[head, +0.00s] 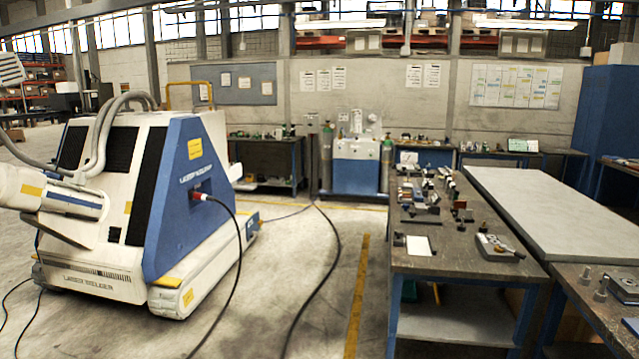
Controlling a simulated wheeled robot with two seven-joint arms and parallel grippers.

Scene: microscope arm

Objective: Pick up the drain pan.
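I cannot make out a drain pan in the head view. A small grey tray-like piece (498,247) with items on it lies near the front right of the dark workbench (440,263); I cannot tell whether it is the pan. A flat white piece (419,245) lies to its left on the same bench. Neither of my grippers shows in this view.
A large blue and white laser welder (165,200) stands at left, with black cables across the floor. Several small parts crowd the workbench. A long light slab-topped table (545,205) stands right of it. Yellow-lined floor (300,290) is open between welder and bench.

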